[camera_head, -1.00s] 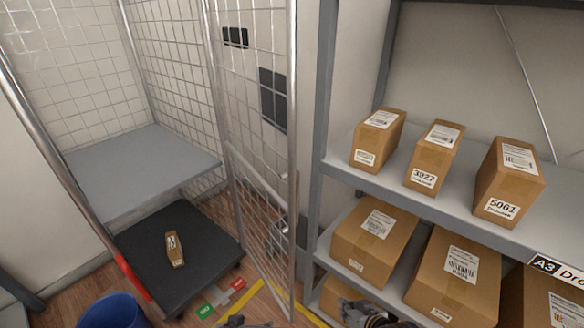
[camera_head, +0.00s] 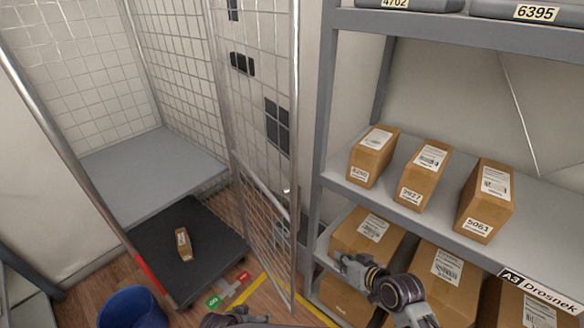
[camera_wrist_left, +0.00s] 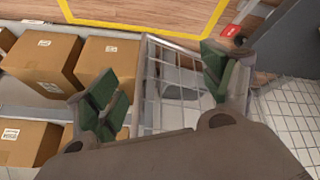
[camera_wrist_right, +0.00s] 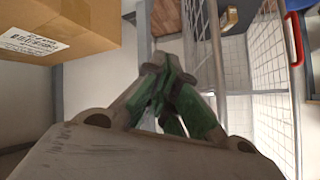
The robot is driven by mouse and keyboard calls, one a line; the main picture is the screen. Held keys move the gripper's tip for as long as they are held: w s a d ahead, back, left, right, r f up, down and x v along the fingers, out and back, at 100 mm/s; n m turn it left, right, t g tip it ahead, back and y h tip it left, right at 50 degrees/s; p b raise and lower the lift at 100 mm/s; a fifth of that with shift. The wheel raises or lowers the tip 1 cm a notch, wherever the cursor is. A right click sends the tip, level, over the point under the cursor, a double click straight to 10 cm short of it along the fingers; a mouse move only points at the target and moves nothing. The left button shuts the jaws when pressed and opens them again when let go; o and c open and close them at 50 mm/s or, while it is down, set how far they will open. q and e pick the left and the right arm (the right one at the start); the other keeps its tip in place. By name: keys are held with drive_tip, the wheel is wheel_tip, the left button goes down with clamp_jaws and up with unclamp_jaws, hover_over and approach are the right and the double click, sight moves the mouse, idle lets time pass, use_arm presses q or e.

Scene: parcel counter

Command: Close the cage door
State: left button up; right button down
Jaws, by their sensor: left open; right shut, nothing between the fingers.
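The cage door (camera_head: 268,165) is a wire-mesh panel in a metal frame. It stands open, swung out from the cage (camera_head: 180,80) towards me, near the shelf rack. My right gripper (camera_head: 345,264) is shut and empty, to the right of the door's free edge and in front of the lower shelf boxes. In the right wrist view its fingertips (camera_wrist_right: 165,78) are close together, with the door mesh (camera_wrist_right: 200,35) beyond. My left gripper (camera_head: 235,316) shows only partly at the bottom edge. In the left wrist view its fingers (camera_wrist_left: 165,85) are spread, with mesh (camera_wrist_left: 175,65) visible between them.
A shelf rack (camera_head: 325,130) with several cardboard boxes (camera_head: 485,200) stands at right. The cage base (camera_head: 215,270) carries a small parcel (camera_head: 183,244). A blue bin (camera_head: 132,308) stands at lower left. Yellow tape (camera_head: 300,308) marks the floor by the door.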

use_arm(q)
drive_tip(key=s+a+f+g+y+p, duration=0.1)
drive_tip(key=s+a+f+p, duration=0.2)
drive_tip(key=s+f, duration=0.3)
drive_tip(key=s+a+f+g+y+p, duration=0.1)
drive_tip(key=s+a+f+p, duration=0.3)
drive_tip(key=s, duration=1)
drive_tip(key=s+a+f+g+p, duration=0.2)
drive_tip(key=s+a+f+p, duration=0.2)
drive_tip(key=s+f, duration=0.5)
drive_tip(key=shift+s+a+f+m+y, duration=0.15)
drive_tip(key=shift+s+a+m+y, duration=0.3)
drive_tip(key=shift+a, duration=0.75)
use_arm(e)
drive_tip(key=w+a+r+m+t+y, duration=0.1)
drive_tip(key=w+r+m+y, duration=0.1)
drive_tip(key=r, duration=0.6)
drive_tip(key=w+a+r+m+y, duration=0.2)
drive_tip(key=r+m, duration=0.3)
drive_tip(key=r, duration=0.3)
drive_tip(key=w+a+r+m+t+y, duration=0.1)
drive_tip(key=w+r+m+y, duration=0.1)
drive_tip(key=r, duration=0.6)
drive_tip(key=shift+w+a+r+m+t+y, duration=0.15)
drive_tip(key=shift+w+a+m+t+y, duration=0.2)
drive_tip(key=shift+m+y, duration=0.5)
drive_tip(key=shift+w, duration=0.1)
